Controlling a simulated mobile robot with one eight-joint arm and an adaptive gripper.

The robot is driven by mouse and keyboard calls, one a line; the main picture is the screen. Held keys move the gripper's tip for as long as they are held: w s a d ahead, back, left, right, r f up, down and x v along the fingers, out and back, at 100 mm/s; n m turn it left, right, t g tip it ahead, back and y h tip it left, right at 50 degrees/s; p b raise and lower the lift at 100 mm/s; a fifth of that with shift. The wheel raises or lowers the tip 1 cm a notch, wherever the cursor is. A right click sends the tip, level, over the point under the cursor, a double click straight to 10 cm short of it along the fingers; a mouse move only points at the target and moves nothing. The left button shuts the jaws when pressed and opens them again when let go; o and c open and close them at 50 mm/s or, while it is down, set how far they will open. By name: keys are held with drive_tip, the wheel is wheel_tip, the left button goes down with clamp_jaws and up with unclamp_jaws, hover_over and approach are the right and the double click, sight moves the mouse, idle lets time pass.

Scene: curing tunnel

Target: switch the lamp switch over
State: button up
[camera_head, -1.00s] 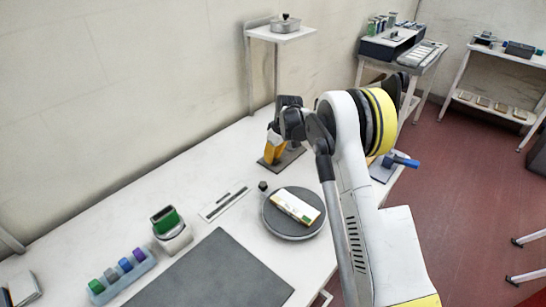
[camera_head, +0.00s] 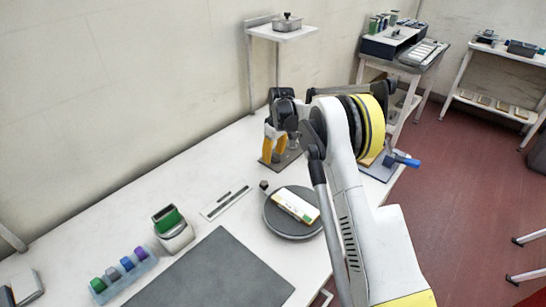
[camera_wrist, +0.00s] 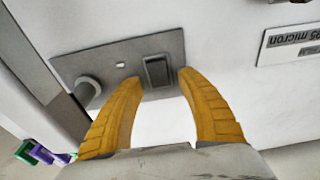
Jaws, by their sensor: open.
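The lamp switch (camera_wrist: 157,71) is a dark rocker on a grey plate (camera_wrist: 112,62), seen in the wrist view. My gripper (camera_wrist: 158,78) has its two yellow fingers spread apart, with the tips at the near left and right of the rocker; whether they touch it I cannot tell. In the head view my gripper (camera_head: 272,160) points down over the grey plate (camera_head: 289,160) at the back of the white table. My gripper and wrist hide the switch there. Which way the rocker is tipped is not clear.
A round grey post (camera_wrist: 88,90) stands on the plate left of the rocker. In the head view, a dark turntable (camera_head: 290,230) with a white carton (camera_head: 296,206) lies in front of the plate. A wall shelf (camera_head: 282,32) hangs behind.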

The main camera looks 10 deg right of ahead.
sight(276, 160)
wheel_tip(276, 160, up, 11)
drive_tip(key=s, duration=0.1)
drive_tip(key=shift+s+d, duration=0.15)
drive_tip(key=shift+d, duration=0.3)
drive_tip(key=shift+r, duration=0.1)
drive_tip(key=s+r+m+t, duration=0.3)
drive_tip(key=s+r, duration=1.2)
drive_tip(key=s, duration=0.3)
drive_tip(key=s+f+m+t, duration=0.1)
drive_tip(key=s+f+m, duration=0.1)
drive_tip(key=s, duration=0.9)
drive_tip(key=s+f+m+t+h, duration=0.1)
drive_tip(key=s+f+m+t, duration=0.1)
drive_tip(key=s, duration=1)
drive_tip(key=shift+s+a+f, duration=0.15)
drive_tip(key=shift+s+f, duration=0.1)
drive_tip(key=shift+f, duration=0.25)
